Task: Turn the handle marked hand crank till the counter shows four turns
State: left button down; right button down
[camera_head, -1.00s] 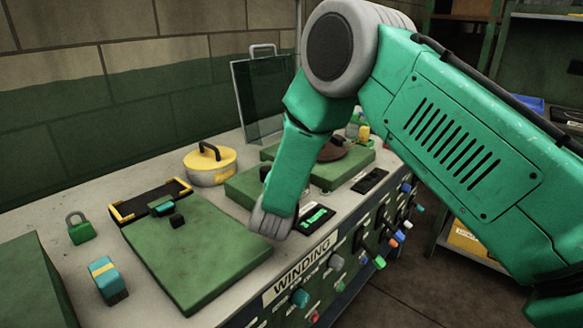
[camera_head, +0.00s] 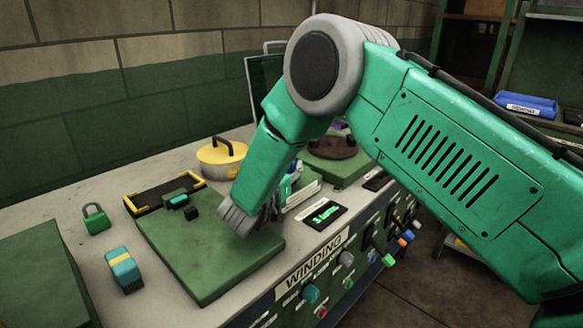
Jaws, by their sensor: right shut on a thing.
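The counter (camera_head: 325,214) is a small black display on the bench top with green lit characters; the first looks like a 3, but the text is small. My right gripper (camera_head: 252,218) is left of the counter, low over the right edge of a flat green board. It is shut on the crank handle, which its fingers and my forearm hide. A white label plate (camera_head: 302,194) shows just right of the gripper, its writing unreadable. My left gripper is not in view.
The flat green board (camera_head: 205,262) lies left of the gripper. A yellow-lidded pot (camera_head: 222,158), a black tray with yellow corners (camera_head: 165,194), a green padlock (camera_head: 96,219) and a teal block (camera_head: 123,270) stand around it. Knobs (camera_head: 311,293) line the bench front.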

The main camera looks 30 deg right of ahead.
jog(key=shift+s+f, duration=0.35)
jog(key=shift+f, duration=0.15)
jog(key=c, duration=1.5)
grip_release()
jog(key=shift+s+r, duration=0.1)
jog(key=shift+o, duration=1)
jog(key=shift+s+d+r, duration=0.15)
jog(key=shift+s+r, duration=0.05)
jog(key=shift+r, duration=0.05)
jog(key=shift+w, duration=0.25)
jog(key=shift+r, duration=0.2)
notch_tip(320, 180, up, 9)
jog(key=shift+r, duration=0.2)
